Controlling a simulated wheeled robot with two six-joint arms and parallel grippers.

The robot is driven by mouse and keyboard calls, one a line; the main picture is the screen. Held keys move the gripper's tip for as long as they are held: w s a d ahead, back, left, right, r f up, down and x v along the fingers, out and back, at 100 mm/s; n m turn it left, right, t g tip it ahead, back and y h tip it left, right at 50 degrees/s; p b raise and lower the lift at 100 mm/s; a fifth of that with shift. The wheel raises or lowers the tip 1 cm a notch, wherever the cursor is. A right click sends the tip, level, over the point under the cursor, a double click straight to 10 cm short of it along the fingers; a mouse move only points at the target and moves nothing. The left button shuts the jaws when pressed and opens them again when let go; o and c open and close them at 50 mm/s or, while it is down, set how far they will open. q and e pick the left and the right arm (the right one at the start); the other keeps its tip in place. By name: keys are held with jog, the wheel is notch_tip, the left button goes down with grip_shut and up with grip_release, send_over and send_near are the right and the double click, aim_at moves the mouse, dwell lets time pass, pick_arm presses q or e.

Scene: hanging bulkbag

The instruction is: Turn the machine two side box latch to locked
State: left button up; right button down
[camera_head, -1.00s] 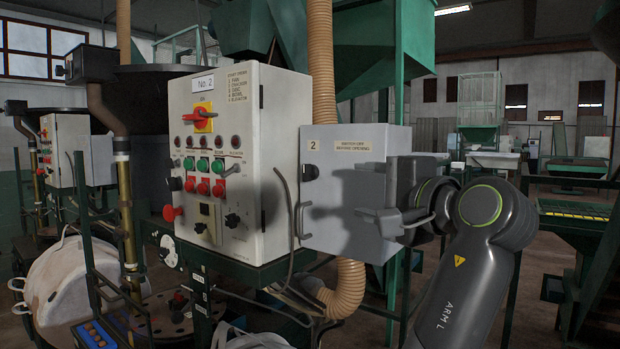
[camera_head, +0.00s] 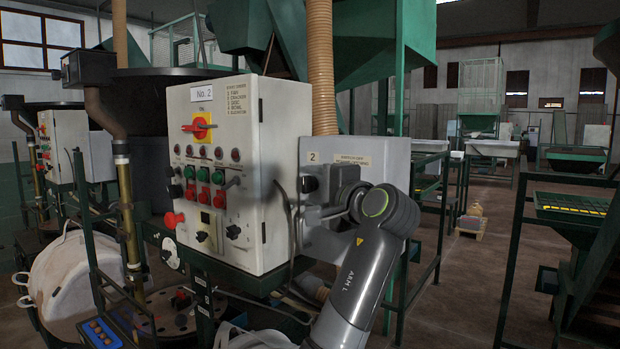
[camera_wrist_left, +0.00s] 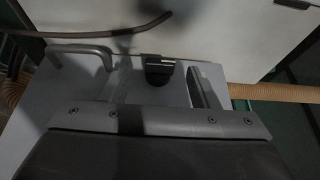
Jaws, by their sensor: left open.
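The machine two side box (camera_head: 330,240) is the grey box marked "2" on the right side of the No. 2 control cabinet. Its black latch (camera_head: 308,184) sits on the box's front near the left edge. In the left wrist view the latch (camera_wrist_left: 158,70) shows as a dark knob near the middle, between my two fingers. My left gripper (camera_head: 317,200) is open in front of the box, with its fingers close to the latch; I cannot tell whether they touch it. My right gripper is not in view.
The white control cabinet (camera_head: 243,215), with a red rotary switch (camera_head: 199,128) and several buttons, stands just left of the box. A dark cable (camera_head: 290,215) hangs between them. A tan hose (camera_head: 319,70) runs behind.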

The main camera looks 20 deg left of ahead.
aim_at(308, 184)
pick_arm(q)
jog(key=shift+x, duration=1.25)
